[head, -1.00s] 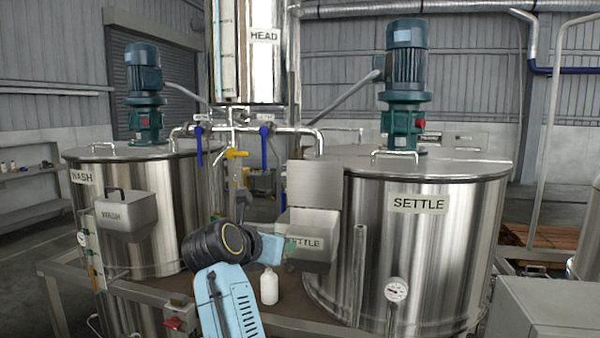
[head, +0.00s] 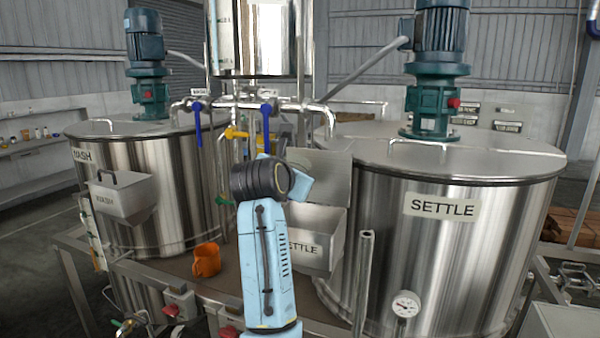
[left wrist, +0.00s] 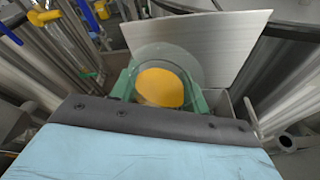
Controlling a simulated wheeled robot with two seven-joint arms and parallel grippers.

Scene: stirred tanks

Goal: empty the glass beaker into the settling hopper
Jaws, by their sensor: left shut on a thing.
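The settling hopper (head: 318,225), labelled SETTLE, is a grey metal box on the front of the SETTLE tank. Its flat lid (head: 331,170) stands raised behind it, and the lid also shows in the left wrist view (left wrist: 215,38). My left gripper (left wrist: 158,98) has green fingers shut on the clear glass beaker (left wrist: 190,55). The beaker holds an orange-yellow content (left wrist: 160,88). Beaker and fingers are in front of the lid, at the hopper; its exact tilt I cannot tell. My right gripper is not in view.
An orange mug (head: 206,260) stands on the brown deck left of my arm. The WASH tank (head: 170,190) with its own hopper (head: 122,196) is at left. An upright metal pipe (head: 363,280) stands just right of the SETTLE hopper. Valve pipes with blue handles (head: 265,125) run behind.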

